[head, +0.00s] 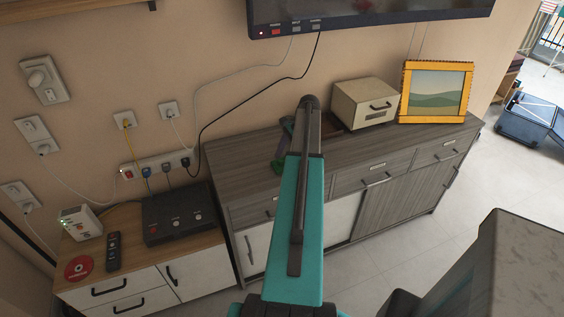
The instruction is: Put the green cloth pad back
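A small green patch (277,167) shows on the grey wood sideboard (235,150), at the left edge of my arm. It may be the green cloth pad, but it is too small and too covered to be sure. My teal arm reaches up the middle of the picture over the sideboard. Parts of what looks like my gripper (285,143) show just left of the arm, close to the green patch. The arm hides most of the gripper, so I cannot see its fingers clearly or whether they hold anything.
A cream box (364,104) and a yellow-framed picture (436,92) stand at the sideboard's right. A screen (370,12) hangs above. A lower cabinet on the left holds a black device (178,218), a remote (114,251), a red disc (79,268) and a white router (80,223). Cables run along the wall.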

